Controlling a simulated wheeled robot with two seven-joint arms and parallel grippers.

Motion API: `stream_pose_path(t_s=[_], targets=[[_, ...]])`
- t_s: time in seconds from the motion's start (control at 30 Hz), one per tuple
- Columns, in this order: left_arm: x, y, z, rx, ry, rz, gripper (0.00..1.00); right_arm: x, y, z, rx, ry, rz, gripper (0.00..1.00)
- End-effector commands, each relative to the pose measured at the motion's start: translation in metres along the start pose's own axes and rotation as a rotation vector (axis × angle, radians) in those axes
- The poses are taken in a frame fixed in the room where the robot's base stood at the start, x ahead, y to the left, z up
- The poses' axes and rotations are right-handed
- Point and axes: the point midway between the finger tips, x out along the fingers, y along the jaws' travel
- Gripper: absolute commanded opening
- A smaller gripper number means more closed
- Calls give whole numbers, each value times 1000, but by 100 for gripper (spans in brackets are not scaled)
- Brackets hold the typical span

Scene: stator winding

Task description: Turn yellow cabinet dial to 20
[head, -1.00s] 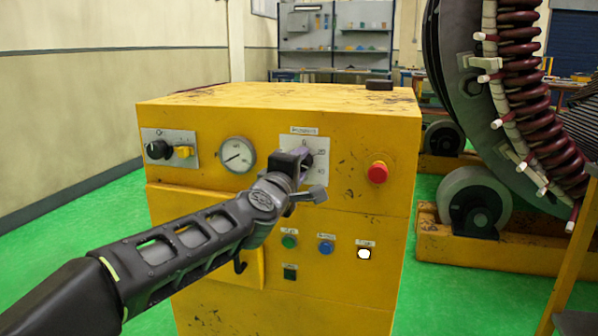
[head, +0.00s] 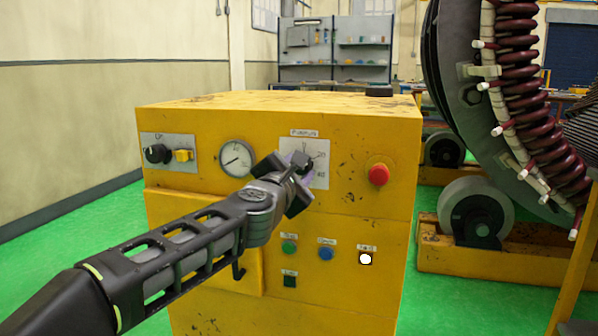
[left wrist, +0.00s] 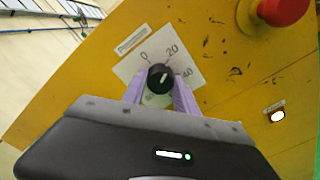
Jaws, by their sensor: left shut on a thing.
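The yellow cabinet (head: 350,220) stands ahead of me. Its dial (left wrist: 159,78) is a black round knob with a white mark on a pale plate (left wrist: 133,69) labelled 0, 20 and 40. In the left wrist view the mark points up and right, roughly toward 20. My left gripper (left wrist: 158,92) has a purple finger on each side of the dial and is shut on it. In the head view the left gripper (head: 301,172) covers much of the dial and the lower left of the plate. My right gripper is not in view.
A gauge (head: 236,158) and a black switch (head: 157,153) are left of the dial. A red button (head: 379,174) is to the right. Small green and blue buttons (head: 326,254) and a lit white one (head: 365,259) sit below. A large coil machine (head: 500,130) stands at right.

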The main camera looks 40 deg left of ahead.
Motion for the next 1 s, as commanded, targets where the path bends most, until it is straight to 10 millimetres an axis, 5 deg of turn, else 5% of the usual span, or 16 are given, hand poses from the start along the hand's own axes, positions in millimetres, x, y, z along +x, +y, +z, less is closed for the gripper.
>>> stream_pose_path(t_s=[0.53, 0.57, 0.8, 1.0], targets=[[0, -1, 0, -37, 1, -2, 0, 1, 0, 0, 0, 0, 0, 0], [0, -1, 0, -37, 1, -2, 37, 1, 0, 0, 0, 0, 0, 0], [0, 0, 0, -36, 0, -1, 57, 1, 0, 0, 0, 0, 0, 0], [0, 0, 0, -36, 0, 0, 57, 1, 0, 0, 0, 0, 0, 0]])
